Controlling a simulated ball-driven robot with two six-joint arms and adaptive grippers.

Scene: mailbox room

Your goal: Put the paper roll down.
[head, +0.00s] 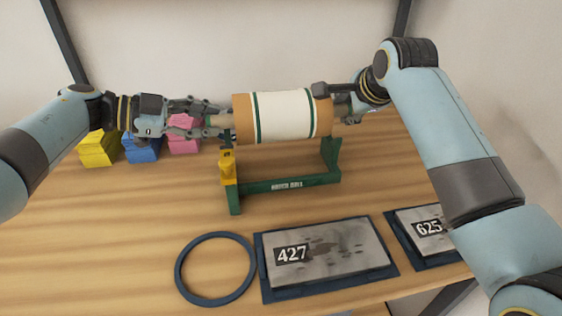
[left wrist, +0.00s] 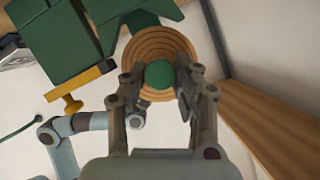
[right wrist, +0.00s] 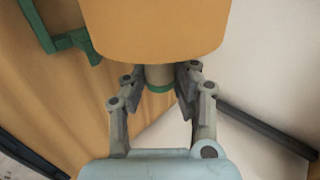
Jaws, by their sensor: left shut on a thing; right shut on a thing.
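The paper roll (head: 282,116) is tan with a white band and green stripes, and it lies nearly level. My left gripper (head: 218,122) is shut on the green-tipped spindle end at its left; the left wrist view shows the ringed roll end (left wrist: 150,48) behind the fingers. My right gripper (head: 341,105) is shut on the spindle (right wrist: 159,77) at the right end. A green stand (head: 290,184) with a yellow piece (head: 228,168) is below the roll. I cannot tell whether the roll touches the stand's uprights.
Yellow (head: 98,150), blue (head: 141,148) and pink (head: 184,138) stacks stand at the back left. A dark blue ring (head: 180,275), plate 427 (head: 335,262) and plate 625 (head: 425,225) lie in front. The wooden surface (head: 110,230) at left is clear.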

